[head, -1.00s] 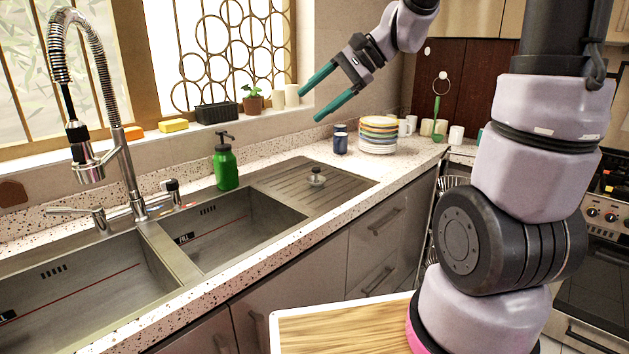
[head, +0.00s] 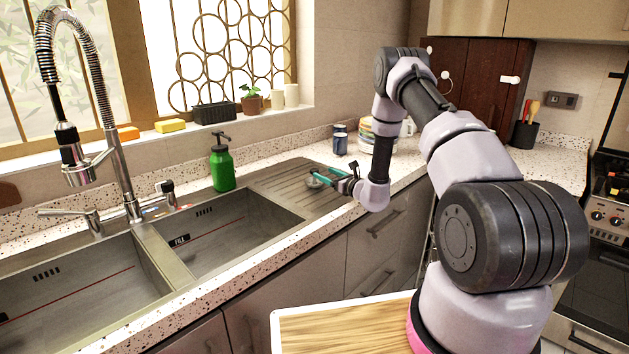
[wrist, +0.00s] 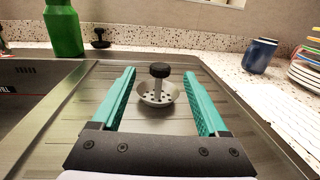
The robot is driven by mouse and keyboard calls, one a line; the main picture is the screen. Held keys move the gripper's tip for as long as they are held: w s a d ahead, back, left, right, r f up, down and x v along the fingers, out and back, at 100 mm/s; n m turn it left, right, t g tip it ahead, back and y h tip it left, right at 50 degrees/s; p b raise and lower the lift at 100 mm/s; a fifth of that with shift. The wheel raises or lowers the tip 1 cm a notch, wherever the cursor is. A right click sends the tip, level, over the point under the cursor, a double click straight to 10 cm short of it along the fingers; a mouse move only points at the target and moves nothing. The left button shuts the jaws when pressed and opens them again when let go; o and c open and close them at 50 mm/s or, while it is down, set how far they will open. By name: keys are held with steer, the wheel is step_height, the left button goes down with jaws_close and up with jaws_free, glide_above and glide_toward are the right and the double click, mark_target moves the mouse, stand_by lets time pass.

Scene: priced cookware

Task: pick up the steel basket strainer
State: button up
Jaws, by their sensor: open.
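The steel basket strainer (wrist: 157,97) is a small perforated metal cup with a black knob on a stem. It stands upright on the ribbed drainboard (wrist: 92,115) beside the sink. My gripper (wrist: 160,82) is open, with its two teal fingers pointing forward, one on each side of the strainer in the wrist view. In the head view, my gripper (head: 328,175) is low over the drainboard at the strainer (head: 314,182), which is partly hidden by the fingers.
A green soap bottle (head: 222,167) stands behind the sink to the left. The sink basin (head: 225,235) lies left of the drainboard.

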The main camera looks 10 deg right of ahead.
mark_target(317, 171)
steer(key=x, duration=0.5)
steer(key=shift+w+d+f, duration=0.1)
steer(key=shift+w+f, duration=0.05)
steer(key=shift+f, duration=0.2)
steer(key=x, duration=0.4)
steer(key=shift+f, duration=0.35)
steer(key=shift+w+a, duration=0.4)
steer(key=shift+w, duration=0.2)
jaws_close()
